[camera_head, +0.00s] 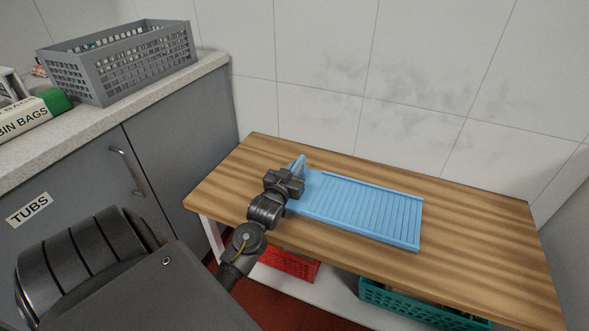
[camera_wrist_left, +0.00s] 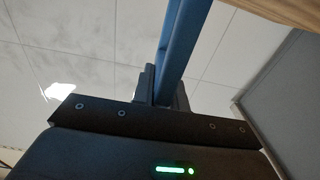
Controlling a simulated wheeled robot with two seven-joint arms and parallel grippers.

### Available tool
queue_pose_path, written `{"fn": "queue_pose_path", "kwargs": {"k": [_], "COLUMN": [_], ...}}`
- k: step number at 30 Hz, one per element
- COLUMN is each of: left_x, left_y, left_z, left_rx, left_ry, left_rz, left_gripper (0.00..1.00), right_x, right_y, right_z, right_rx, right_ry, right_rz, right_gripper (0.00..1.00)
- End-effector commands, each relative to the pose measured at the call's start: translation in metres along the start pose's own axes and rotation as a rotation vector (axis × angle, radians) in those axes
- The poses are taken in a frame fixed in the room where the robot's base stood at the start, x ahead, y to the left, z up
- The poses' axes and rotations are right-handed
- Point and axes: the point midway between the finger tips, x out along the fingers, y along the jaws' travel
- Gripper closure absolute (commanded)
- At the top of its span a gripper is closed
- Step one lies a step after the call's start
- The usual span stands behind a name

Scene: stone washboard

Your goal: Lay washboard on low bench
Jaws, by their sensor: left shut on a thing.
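The washboard (camera_head: 358,208) is light blue with ridges across its face. In the head view it lies along the middle of the low wooden bench (camera_head: 480,215), ridged face up; I cannot tell whether it rests fully on the top or hangs just above it. My left gripper (camera_head: 291,178) is shut on the washboard's left end. In the left wrist view the blue end of the washboard (camera_wrist_left: 186,40) runs up from between the fingers (camera_wrist_left: 165,88). The fingers hide part of that end. My right gripper is in neither view.
A grey counter with cupboard doors (camera_head: 180,145) stands to the left, with a grey basket (camera_head: 125,65) and a bin bags box (camera_head: 28,117) on top. Under the bench are a red crate (camera_head: 292,264) and a green crate (camera_head: 410,305). A tiled wall (camera_head: 420,80) is behind.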

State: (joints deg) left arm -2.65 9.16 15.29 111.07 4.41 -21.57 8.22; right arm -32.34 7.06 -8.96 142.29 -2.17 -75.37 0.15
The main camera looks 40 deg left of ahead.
Motion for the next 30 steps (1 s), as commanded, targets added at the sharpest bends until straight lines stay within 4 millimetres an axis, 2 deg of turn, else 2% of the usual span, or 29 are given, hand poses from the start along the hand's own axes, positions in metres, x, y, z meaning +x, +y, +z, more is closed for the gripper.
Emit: {"fn": "queue_pose_path", "kwargs": {"k": [11, 12, 16, 25, 30], "left_x": [0.000, 0.000, 0.000, 0.000, -0.018], "left_y": [0.000, 0.000, 0.000, 0.000, 0.000], "left_z": [0.003, 0.004, 0.004, 0.003, 0.003], "left_rx": [-0.002, 0.000, 0.000, 0.000, -0.001], "left_ry": [0.002, 0.000, 0.000, 0.001, -0.002], "left_rz": [0.000, 0.000, 0.000, 0.000, 0.000], "left_gripper": [1.00, 0.82, 0.65, 0.64, 0.64], "right_x": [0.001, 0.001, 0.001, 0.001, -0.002], "right_y": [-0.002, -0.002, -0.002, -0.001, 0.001], "right_z": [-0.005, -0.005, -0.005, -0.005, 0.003], "right_rx": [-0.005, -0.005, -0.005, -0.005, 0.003], "right_ry": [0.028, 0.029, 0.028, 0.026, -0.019], "right_rz": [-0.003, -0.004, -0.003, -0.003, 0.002], "right_gripper": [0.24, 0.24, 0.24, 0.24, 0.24]}}
